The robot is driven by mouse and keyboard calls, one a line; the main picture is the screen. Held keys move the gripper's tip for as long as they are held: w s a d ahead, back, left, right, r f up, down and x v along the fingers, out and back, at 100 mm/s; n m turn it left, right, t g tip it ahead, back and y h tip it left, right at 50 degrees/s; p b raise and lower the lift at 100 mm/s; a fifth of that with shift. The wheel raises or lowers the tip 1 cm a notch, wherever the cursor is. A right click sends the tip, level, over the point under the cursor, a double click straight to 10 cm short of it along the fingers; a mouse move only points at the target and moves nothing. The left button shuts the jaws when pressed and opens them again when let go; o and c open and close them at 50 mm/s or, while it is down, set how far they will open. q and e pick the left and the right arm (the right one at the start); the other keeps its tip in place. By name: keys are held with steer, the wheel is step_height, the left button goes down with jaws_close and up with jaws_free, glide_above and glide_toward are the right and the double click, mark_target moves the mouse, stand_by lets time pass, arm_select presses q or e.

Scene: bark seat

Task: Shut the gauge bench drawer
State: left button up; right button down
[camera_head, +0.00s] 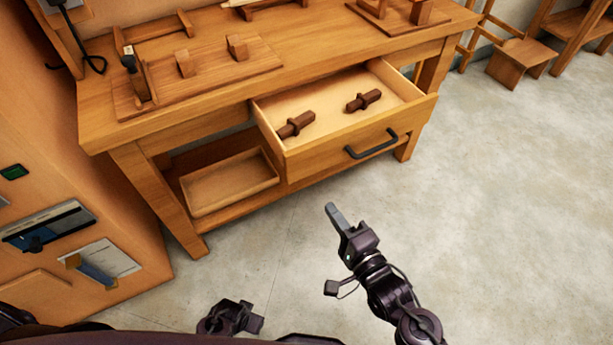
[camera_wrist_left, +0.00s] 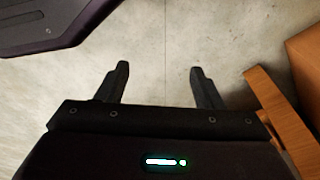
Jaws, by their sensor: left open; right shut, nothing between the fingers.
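The gauge bench (camera_head: 187,124) is a wooden workbench, and its drawer (camera_head: 340,148) is pulled out toward me. Two dark brown pieces, one on the left (camera_head: 296,125) and one on the right (camera_head: 363,101), lie inside the drawer. A dark bar handle (camera_head: 371,144) is on the drawer's front. My right gripper (camera_head: 334,214) is shut and empty, in front of and below the drawer front, apart from it. My left gripper (camera_wrist_left: 160,85) is open and empty over the bare floor in the left wrist view. In the head view, a dark part of my arm shows at the bottom.
An open wooden tray (camera_head: 230,185) sits on the bench's lower shelf. Wooden fixtures (camera_head: 186,64) stand on the bench top. An orange-brown cabinet (camera_head: 60,190) stands at the left. A small stool (camera_head: 520,58) is at the back right. The floor (camera_head: 500,200) at the right is clear.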

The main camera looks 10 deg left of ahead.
glide_toward(302, 166)
steer(key=x, duration=0.5)
steer(key=shift+w+a+b, duration=0.1)
steer(key=shift+b, duration=0.25)
steer(key=shift+w+a, duration=0.4)
steer(key=shift+w, duration=0.1)
arm_select(q)
steer(key=shift+w+d+r, duration=0.2)
steer(key=shift+w+r, duration=0.2)
steer(key=shift+r, duration=0.15)
steer(key=shift+w+d+r, duration=0.2)
steer(key=shift+w+r, duration=0.15)
steer(key=shift+r, duration=0.2)
arm_select(e)
steer(key=shift+w+a, duration=0.1)
arm_select(q)
steer(key=shift+s, duration=0.15)
steer(key=shift+s, duration=0.1)
